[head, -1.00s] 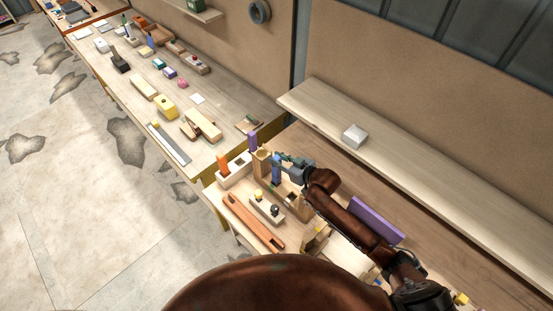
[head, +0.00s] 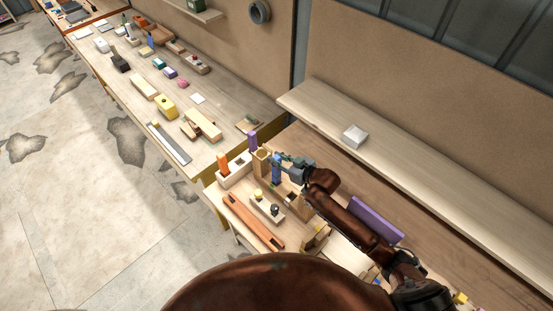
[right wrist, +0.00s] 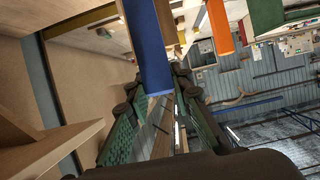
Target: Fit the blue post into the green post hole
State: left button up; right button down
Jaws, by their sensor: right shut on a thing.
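The blue post (head: 276,170) stands roughly upright over the near workbench, in the grasp of my right gripper (head: 283,160). In the right wrist view the blue post (right wrist: 146,45) lies between the two green-padded fingers (right wrist: 150,105), which are shut on it. Its lower end is hard to make out in the head view, so I cannot tell whether it touches anything below. I cannot make out the green post hole with certainty. A green post (right wrist: 266,14) shows at the top of the right wrist view. My left gripper is not in view.
An orange post (head: 222,163) stands in a pale block at the left, with a purple post (head: 252,141) behind it. An orange-brown bar (head: 252,221) lies in front. A purple board (head: 376,219) stands beside my right arm. A shelf (head: 430,176) runs behind.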

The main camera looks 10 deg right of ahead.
pick_arm(q)
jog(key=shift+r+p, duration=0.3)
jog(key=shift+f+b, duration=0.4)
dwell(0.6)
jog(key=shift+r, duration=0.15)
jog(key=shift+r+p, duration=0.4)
jog(key=shift+p, duration=0.15)
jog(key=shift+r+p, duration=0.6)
dwell(2.2)
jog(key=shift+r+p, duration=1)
dwell(1.5)
